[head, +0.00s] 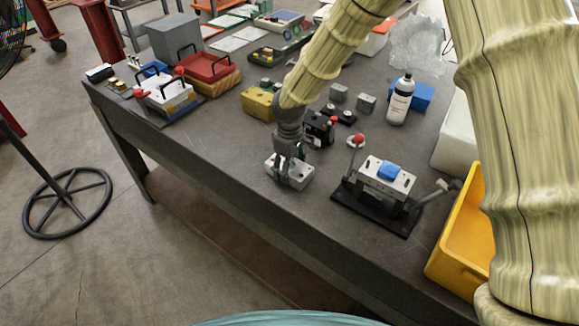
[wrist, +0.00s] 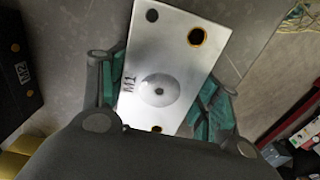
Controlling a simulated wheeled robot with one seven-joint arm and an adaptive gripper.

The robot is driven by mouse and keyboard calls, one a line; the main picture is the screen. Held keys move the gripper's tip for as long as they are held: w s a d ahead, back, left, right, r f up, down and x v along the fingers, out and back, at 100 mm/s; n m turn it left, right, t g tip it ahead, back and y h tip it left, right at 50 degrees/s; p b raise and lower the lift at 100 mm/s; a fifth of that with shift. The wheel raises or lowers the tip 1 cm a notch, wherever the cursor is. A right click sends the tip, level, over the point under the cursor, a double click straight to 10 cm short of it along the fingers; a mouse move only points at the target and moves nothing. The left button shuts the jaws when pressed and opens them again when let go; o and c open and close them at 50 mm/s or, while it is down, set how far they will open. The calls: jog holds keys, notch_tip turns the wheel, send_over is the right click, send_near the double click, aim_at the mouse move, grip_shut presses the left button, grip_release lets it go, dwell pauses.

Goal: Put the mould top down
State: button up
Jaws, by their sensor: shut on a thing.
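The mould top is a pale metal block with holes and the mark M1 (wrist: 160,70), seen face-on in the wrist view. In the head view the same block (head: 298,181) is near the front edge of the dark table. My gripper (head: 290,168) is shut on it, with a finger on each side; they also show in the wrist view (wrist: 158,100). I cannot tell whether the block touches the table. A black base (head: 362,208) carrying a metal block with a blue piece on top (head: 390,171) stands to the right. A darker black fixture (head: 318,127) stands just behind my gripper.
A yellow bin (head: 458,245) is at the right front. A white bottle (head: 400,100), small grey blocks (head: 366,103) and a yellow block (head: 258,103) stand behind. The front tabletop (head: 215,150) left of my gripper is bare.

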jog(key=o, duration=1.7)
notch_tip(320, 180, up, 12)
jog(key=b, duration=0.3)
jog(key=shift+r, duration=0.1)
